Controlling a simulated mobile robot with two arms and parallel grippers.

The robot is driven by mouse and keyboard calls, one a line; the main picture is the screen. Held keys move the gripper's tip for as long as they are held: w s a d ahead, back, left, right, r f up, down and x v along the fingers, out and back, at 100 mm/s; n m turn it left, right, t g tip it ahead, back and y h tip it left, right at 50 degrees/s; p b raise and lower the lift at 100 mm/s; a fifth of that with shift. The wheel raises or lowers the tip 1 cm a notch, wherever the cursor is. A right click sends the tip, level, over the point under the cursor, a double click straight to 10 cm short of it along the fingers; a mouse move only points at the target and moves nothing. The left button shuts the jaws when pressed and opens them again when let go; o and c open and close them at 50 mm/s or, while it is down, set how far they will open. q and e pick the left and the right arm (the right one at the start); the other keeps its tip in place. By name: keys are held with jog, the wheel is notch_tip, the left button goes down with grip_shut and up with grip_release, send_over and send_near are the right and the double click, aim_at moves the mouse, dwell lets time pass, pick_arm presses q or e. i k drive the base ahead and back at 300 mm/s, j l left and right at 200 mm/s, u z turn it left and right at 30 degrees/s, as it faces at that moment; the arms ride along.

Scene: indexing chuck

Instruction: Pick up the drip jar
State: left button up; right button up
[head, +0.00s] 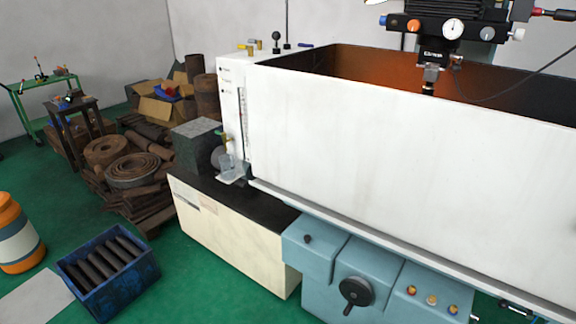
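A small clear jar (237,174), which looks like the drip jar, stands on the dark top of a cream cabinet (235,226). It is beside the left end of the big white tank (385,140), below a small brass-coloured tap (226,138). A grey block (196,143) with a round face stands just left of it. The jar is small and see-through, so its exact outline and contents are hard to tell. Neither of my grippers shows in the head view.
A blue crate of dark bars (146,280) sits on the green floor at the lower left, near an orange and white container (17,238). Rusty parts (130,170) are piled behind. Blue-grey machine housings (365,264) stand at the front right.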

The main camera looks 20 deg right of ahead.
aim_at(228, 168)
jog(key=z, duration=0.2)
jog(key=i+j+z, duration=0.1)
jog(key=i, duration=0.35)
jog(key=i+j+z, duration=0.1)
jog(key=i+j, duration=0.2)
jog(key=i, duration=0.1)
